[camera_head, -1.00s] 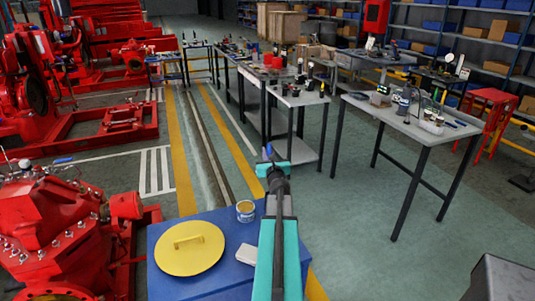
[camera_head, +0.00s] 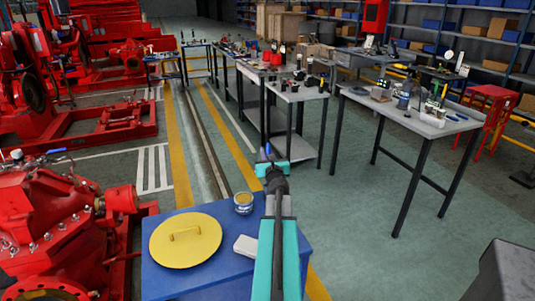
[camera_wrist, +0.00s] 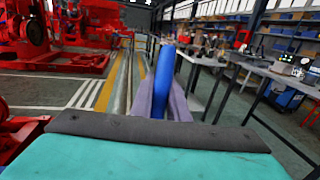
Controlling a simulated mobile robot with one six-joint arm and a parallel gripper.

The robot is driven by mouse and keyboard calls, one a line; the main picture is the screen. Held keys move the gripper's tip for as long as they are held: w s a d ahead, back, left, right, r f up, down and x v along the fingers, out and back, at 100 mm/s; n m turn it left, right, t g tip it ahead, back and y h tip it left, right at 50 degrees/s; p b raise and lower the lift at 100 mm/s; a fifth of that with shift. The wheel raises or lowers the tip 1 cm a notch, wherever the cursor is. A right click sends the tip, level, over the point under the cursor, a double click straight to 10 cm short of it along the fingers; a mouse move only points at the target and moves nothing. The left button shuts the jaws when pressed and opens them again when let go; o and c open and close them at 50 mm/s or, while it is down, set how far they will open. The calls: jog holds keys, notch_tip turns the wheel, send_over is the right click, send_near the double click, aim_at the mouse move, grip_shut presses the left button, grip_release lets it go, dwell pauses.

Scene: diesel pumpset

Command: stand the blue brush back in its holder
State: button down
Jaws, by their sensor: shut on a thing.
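The blue brush shows as a smooth blue handle (camera_wrist: 165,72) standing up between the fingers of my gripper (camera_wrist: 166,106) in the wrist view. In the head view, only a small blue tip (camera_head: 268,149) shows above my gripper (camera_head: 271,164). My gripper is shut on the brush and holds it in the air beyond the blue cabinet. The bristles are hidden or too small to make out. I cannot tell for sure which container is the brush holder. A small round tin (camera_head: 244,203) stands upright on the cabinet, left of my arm.
The blue cabinet top (camera_head: 220,270) also carries a yellow lid (camera_head: 186,240) and a white block (camera_head: 245,245). A red pump (camera_head: 50,220) stands close at left. A grey worktable (camera_head: 400,112) with several small items stands at right. Green floor between is clear.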

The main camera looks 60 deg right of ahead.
notch_tip(320, 180, down, 7)
jog(key=b, duration=0.7)
jog(key=shift+b, duration=0.4)
jog(key=shift+f+b, duration=1.45)
jog(key=shift+b, duration=0.05)
dwell(1.3)
jog(key=c, duration=1.6)
grip_release()
jog(key=shift+c, duration=0.2)
jog(key=shift+r, duration=0.1)
notch_tip(320, 180, up, 9)
jog(key=p, duration=0.7)
